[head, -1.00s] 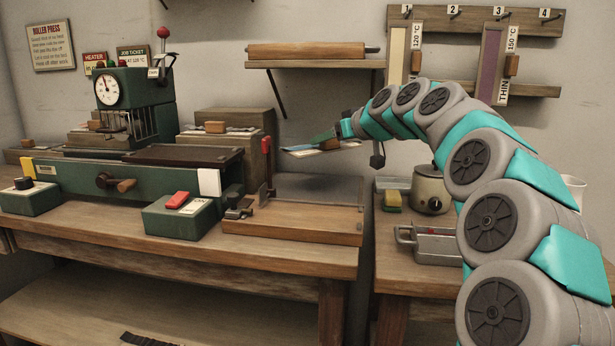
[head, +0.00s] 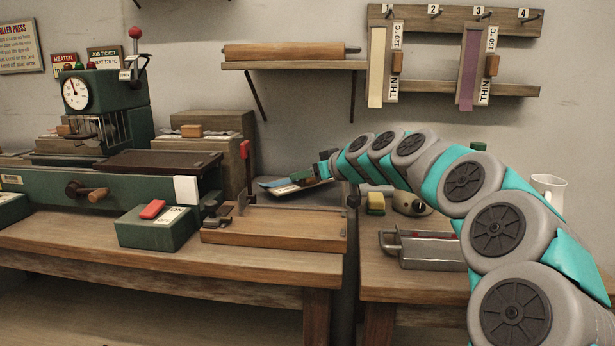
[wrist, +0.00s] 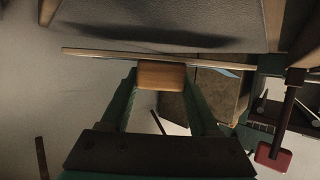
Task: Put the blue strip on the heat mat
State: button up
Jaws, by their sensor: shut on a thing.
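My gripper (head: 306,179) is at the far end of my arm, in front of the wall between the two benches. It is shut on the wooden block of a thin, flat strip (head: 274,185) with a bluish face and a pale label. The strip is held in the air, roughly level, to the right of the red-handled lever. In the wrist view, the wooden block (wrist: 161,75) sits between the two green fingers, and the strip shows edge-on behind it. A dark flat plate (head: 158,161) on the green press looks like the heat mat; nothing lies on it.
The red-handled lever (head: 246,170) stands upright at the wooden board (head: 290,229), between my gripper and the plate. A green box with a red switch (head: 152,209) is in front. A cream strip (head: 376,65) and a purple strip (head: 468,72) hang on the wall rack.

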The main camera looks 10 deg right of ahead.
jog(key=shift+f, duration=0.35)
jog(key=shift+f+b, duration=0.6)
jog(key=shift+b, duration=0.25)
jog(key=o, duration=1.4)
jog(key=shift+o, duration=0.2)
jog(key=shift+r+p, duration=0.45)
jog(key=shift+p, duration=0.15)
jog(key=b+v, duration=0.1)
jog(key=v, duration=1.1)
jog(key=shift+r, duration=0.25)
